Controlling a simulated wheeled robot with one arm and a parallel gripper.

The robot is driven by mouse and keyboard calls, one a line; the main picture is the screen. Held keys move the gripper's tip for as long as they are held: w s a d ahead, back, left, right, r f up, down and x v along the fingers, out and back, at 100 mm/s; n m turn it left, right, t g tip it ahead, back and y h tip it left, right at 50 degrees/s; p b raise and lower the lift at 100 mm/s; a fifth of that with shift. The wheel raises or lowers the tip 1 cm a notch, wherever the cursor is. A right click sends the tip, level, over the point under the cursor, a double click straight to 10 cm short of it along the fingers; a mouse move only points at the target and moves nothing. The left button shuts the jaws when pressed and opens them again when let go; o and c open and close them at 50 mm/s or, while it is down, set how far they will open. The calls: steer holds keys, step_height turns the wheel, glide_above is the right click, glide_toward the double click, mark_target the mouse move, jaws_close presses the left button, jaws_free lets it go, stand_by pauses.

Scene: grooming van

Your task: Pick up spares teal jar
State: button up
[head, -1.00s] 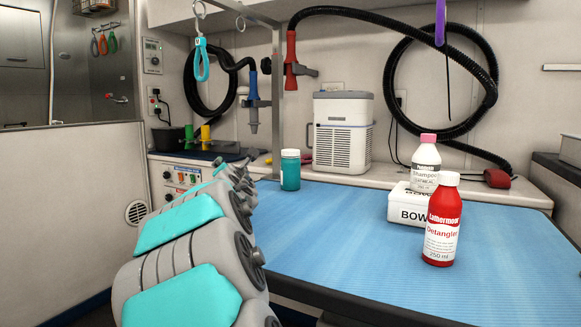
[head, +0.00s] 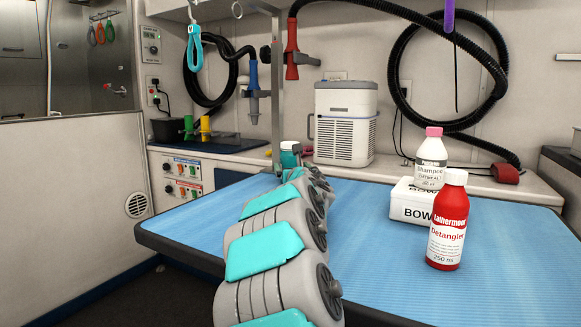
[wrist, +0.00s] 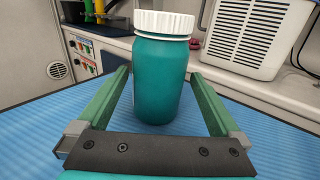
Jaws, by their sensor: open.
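The teal jar (wrist: 160,75) with a white ribbed lid stands upright on the blue table mat in the wrist view. In the head view the jar (head: 290,158) is mostly hidden behind my arm; its white lid and part of its teal side show. My gripper (wrist: 160,85) is open, with one green finger on each side of the jar. Gaps show between the fingers and the jar, so I see no grip on it. In the head view my gripper is hidden behind my arm.
A red detangler bottle (head: 447,222), a white box (head: 408,204) and a shampoo bottle (head: 431,160) stand on the table mat (head: 360,270) at right. A white dryer unit (head: 345,125) stands on the counter behind the jar. Hoses hang on the wall.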

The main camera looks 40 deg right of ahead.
mark_target(289, 162)
steer(key=shift+p+x, duration=0.35)
steer(key=shift+x, duration=1.9)
steer(key=shift+w+d, duration=0.15)
steer(key=shift+w, duration=0.15)
steer(key=shift+r, duration=0.1)
steer(key=c, duration=1.4)
